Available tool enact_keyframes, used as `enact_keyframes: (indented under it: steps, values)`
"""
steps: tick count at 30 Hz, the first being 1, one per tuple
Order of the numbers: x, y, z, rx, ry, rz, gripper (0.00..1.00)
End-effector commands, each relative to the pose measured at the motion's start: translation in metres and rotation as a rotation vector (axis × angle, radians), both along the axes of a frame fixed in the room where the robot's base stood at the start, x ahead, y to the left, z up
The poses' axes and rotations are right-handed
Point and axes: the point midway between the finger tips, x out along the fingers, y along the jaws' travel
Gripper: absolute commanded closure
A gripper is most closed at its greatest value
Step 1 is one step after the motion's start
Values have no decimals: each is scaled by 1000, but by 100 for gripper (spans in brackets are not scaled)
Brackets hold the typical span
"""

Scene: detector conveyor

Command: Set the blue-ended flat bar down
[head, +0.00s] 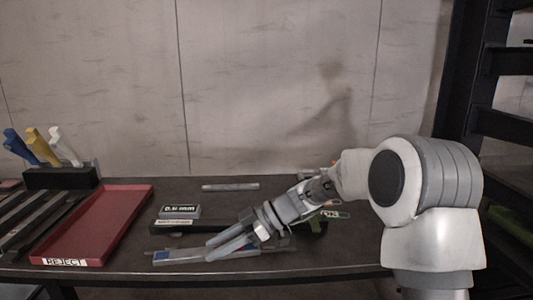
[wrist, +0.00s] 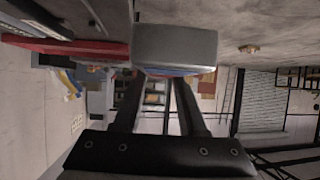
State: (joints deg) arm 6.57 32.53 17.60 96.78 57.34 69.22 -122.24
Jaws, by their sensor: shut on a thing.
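My gripper (head: 210,248) reaches low over the front of the dark table, its fingers pointing left. It is shut on the blue-ended flat bar (head: 185,257), a grey bar with a blue patch near its left end. The fingers hide part of the bar. In the wrist view the bar (wrist: 175,45) is a grey block across the fingertips (wrist: 172,75), with a blue strip along its lower edge. I cannot tell whether the bar touches the table.
A red REJECT tray (head: 147,193) lies to the left. Behind the bar are a 0.5 mm block (head: 179,211) and a dark labelled strip (head: 205,226). A grey bar (head: 230,187) lies farther back. A black holder (head: 60,178) with coloured handles stands back left.

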Motion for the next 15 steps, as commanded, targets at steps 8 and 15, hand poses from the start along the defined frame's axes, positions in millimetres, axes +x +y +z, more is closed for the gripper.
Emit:
enact_keyframes:
  steps: [8, 15]
  values:
    - [13, -51, -12, 3, -1, -161, 100]
    - [20, -127, -37, 2, 1, -399, 100]
